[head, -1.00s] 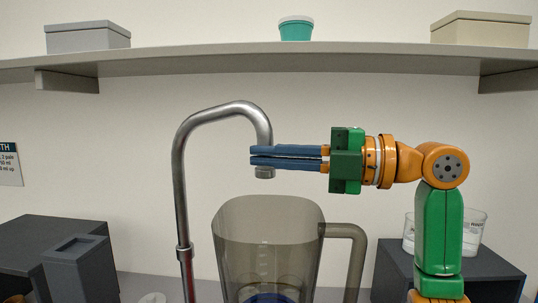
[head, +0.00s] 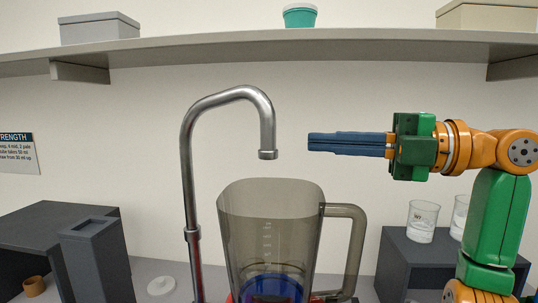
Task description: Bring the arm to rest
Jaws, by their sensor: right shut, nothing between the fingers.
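My right gripper (head: 312,142) has blue fingers that are shut and empty. It points left, level, above the handle of the tinted jug and to the right of the tap's spout, apart from both. My right arm, orange and green, comes in from the right edge. My left gripper is not in view.
A metal tap (head: 188,165) curves over a tinted jug (head: 240,230) with blue in its bottom. Two glass beakers, one (head: 422,222) clearer to see, stand on a dark stand (head: 400,252) at right. Dark blocks (head: 92,262) stand at left. A shelf (head: 250,49) runs above.

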